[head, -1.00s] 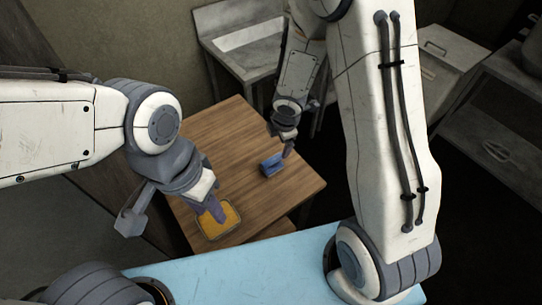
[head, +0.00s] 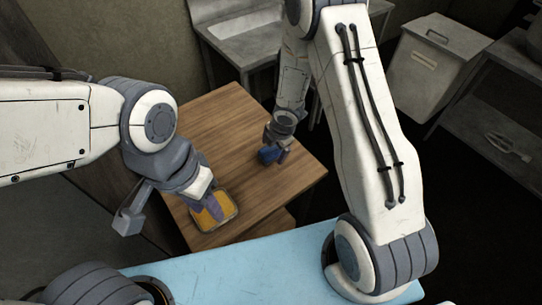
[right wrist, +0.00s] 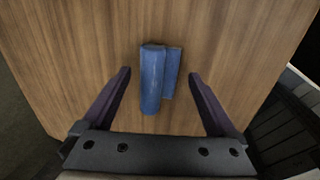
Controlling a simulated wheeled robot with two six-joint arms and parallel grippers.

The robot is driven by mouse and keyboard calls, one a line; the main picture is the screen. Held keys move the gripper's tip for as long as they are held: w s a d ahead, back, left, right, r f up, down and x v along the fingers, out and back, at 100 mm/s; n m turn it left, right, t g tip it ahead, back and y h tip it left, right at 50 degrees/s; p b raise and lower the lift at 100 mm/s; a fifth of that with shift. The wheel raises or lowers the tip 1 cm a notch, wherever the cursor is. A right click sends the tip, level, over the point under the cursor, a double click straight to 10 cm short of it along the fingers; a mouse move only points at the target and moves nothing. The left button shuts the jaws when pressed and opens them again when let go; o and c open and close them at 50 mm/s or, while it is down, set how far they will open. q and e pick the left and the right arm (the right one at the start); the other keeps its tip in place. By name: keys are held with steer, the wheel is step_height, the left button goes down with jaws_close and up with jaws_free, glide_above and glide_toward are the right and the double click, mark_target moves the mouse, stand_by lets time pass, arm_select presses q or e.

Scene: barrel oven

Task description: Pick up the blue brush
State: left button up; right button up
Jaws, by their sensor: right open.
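The blue brush (head: 268,155) lies on the wooden table, partly hidden by my right gripper (head: 276,152) in the head view. In the right wrist view the blue brush (right wrist: 152,80) shows as a long rounded block with a thinner strip along its right side. My right gripper (right wrist: 162,95) is open, and its two fingers stand apart on either side of the brush, not touching it. My left gripper (head: 213,208) is over a tray with yellow-orange contents (head: 226,216); whether its jaws are open or shut is unclear.
The wooden table (head: 225,120) is otherwise mostly clear. A metal sink (head: 243,45) stands behind it. A grey lidded bin (head: 432,65) and a dark shelf (head: 500,120) stand to the right.

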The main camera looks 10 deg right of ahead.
steer(key=shift+w+f, duration=0.1)
steer(key=shift+f, duration=0.3)
steer(key=shift+c, duration=0.3)
jaws_close()
steer(key=shift+r, duration=0.15)
step_height(320, 180, up, 28)
steer(key=p, duration=2.5)
steer(key=shift+p, duration=0.4)
steer(key=c, duration=0.6)
jaws_free()
steer(key=c, duration=0.6)
